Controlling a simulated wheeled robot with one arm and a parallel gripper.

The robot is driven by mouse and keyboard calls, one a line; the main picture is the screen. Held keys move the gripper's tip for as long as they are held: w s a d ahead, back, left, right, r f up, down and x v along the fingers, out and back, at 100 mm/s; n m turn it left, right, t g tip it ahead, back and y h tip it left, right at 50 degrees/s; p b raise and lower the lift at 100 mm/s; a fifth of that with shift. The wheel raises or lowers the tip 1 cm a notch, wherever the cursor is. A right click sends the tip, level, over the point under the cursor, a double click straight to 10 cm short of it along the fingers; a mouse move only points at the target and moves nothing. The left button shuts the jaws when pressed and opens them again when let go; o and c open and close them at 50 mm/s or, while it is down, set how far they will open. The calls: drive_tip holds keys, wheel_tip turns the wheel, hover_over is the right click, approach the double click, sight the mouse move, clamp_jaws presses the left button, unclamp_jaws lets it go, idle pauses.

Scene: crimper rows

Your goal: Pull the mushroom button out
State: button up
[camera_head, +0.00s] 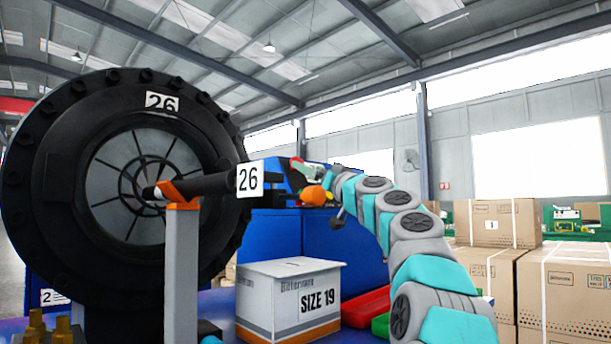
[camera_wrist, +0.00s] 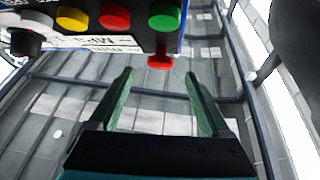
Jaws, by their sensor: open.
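A control box (camera_wrist: 200,8) with a row of coloured buttons hangs across the top of the wrist view. A red mushroom button (camera_wrist: 160,60) on a short stem sticks out from its near edge, below the green button. My gripper (camera_wrist: 159,75) is open, with its two green fingers apart. In the picture the red button's head lies between and just beyond the fingertips; I cannot tell the exact depth, and no contact shows. In the head view my arm reaches toward the blue machine, where the button is too small to make out for sure.
Yellow (camera_wrist: 72,18), red (camera_wrist: 115,17) and green (camera_wrist: 165,15) buttons sit close by on the box. In the head view stand a large black crimper (camera_head: 50,190), a white SIZE 19 box (camera_head: 262,290) and cartons (camera_head: 580,290).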

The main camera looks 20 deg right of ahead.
drive_tip(key=shift+b+v, duration=0.65)
drive_tip(key=shift+v, duration=1.2)
